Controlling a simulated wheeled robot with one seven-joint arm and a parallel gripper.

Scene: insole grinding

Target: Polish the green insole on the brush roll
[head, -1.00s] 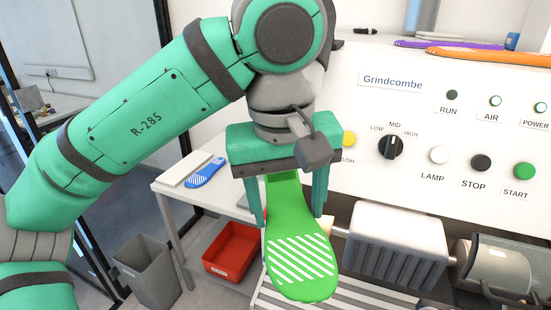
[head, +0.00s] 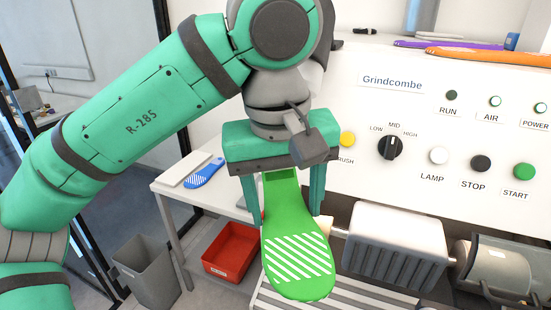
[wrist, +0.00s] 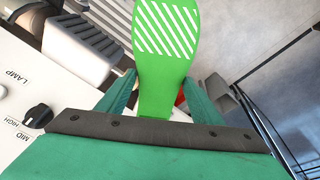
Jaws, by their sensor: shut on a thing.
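The green insole (head: 297,235) has a patch of white diagonal stripes on its wide end. My gripper (head: 280,208) is shut on the insole's other end, and the striped end hangs toward the camera. The insole also shows in the wrist view (wrist: 160,78), sticking out between the two fingers of my gripper (wrist: 162,95). The brush roll cannot be made out for certain. A shaft and a grey ribbed housing (head: 396,245) sit on the machine just right of the insole, apart from it.
The white machine panel (head: 432,118) with a dial and several buttons stands behind and to the right. A white table (head: 228,205) with a blue insole (head: 204,172) is at left. Below are a red bin (head: 230,250) and a grey bin (head: 146,270). More insoles lie on the machine top.

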